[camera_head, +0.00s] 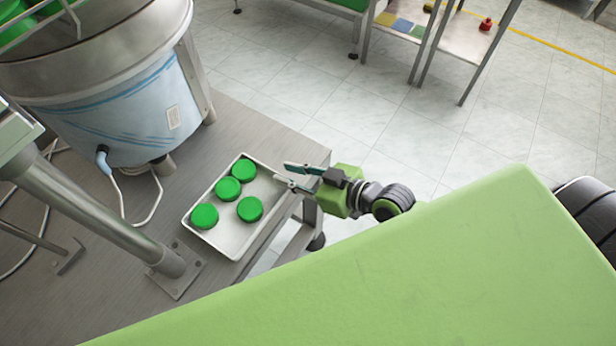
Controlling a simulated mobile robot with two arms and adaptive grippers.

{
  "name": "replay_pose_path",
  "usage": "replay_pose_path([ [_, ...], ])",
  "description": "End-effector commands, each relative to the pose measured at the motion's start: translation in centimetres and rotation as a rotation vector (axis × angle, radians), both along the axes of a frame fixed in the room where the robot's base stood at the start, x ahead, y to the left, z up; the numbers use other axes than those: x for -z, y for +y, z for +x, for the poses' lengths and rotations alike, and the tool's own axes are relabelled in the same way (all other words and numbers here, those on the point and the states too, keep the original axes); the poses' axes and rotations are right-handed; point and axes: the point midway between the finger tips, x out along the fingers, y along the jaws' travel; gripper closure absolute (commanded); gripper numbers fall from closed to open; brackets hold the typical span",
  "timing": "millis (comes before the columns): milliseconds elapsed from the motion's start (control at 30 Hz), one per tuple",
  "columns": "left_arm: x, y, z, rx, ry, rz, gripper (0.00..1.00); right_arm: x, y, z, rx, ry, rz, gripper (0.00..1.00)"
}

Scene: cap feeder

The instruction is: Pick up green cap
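Several round green caps lie in a shallow white tray (233,243) on the grey table. One cap (243,169) is at the tray's far end, one (228,189) just below it, one (250,209) at the right side and one (205,215) at the left near end. My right gripper (281,174) reaches in from the right, with its fingertips at the tray's right edge. Its two fingers are apart with nothing between them. The fingertips are to the right of the far cap and apart from it. My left gripper is not in view.
A large feeder bowl (100,50) stands at the upper left. A metal post (100,215) with a base plate rises left of the tray. Cables lie on the table. The table's edge runs just right of the tray. Another table (465,40) stands at the back right.

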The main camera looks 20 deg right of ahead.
Motion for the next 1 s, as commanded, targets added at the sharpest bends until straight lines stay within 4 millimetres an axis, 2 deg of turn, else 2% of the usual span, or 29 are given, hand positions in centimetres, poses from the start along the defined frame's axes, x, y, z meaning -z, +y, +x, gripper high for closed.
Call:
replay_pose_path([
  [33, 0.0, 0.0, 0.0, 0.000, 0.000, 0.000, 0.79, -0.4, -0.6, -1.2, -0.005, 0.003, -0.003, 0.79],
  [100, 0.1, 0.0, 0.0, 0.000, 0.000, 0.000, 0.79, -0.9, -1.4, -2.2, -0.003, 0.003, -0.003, 0.79],
  [300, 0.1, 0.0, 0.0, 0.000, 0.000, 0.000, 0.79, -2.0, -3.0, -4.3, -0.001, 0.003, 0.000, 0.79],
  [500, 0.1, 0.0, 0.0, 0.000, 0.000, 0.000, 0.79, -2.6, -3.5, -5.1, -0.001, 0.001, 0.001, 0.79],
  [767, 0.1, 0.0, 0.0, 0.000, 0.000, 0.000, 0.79, -2.5, -3.7, -5.1, 0.002, 0.002, 0.001, 0.79],
  [867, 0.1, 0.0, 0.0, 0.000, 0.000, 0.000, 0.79, -0.9, -4.7, -4.7, 0.029, 0.018, -0.015, 0.79],
  [967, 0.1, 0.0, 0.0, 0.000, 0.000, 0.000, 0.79, 3.1, -7.2, -4.1, 0.093, 0.062, -0.056, 0.79],
  [1000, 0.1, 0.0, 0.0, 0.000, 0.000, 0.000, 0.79, 5.4, -8.5, -4.0, 0.126, 0.087, -0.078, 0.79],
])
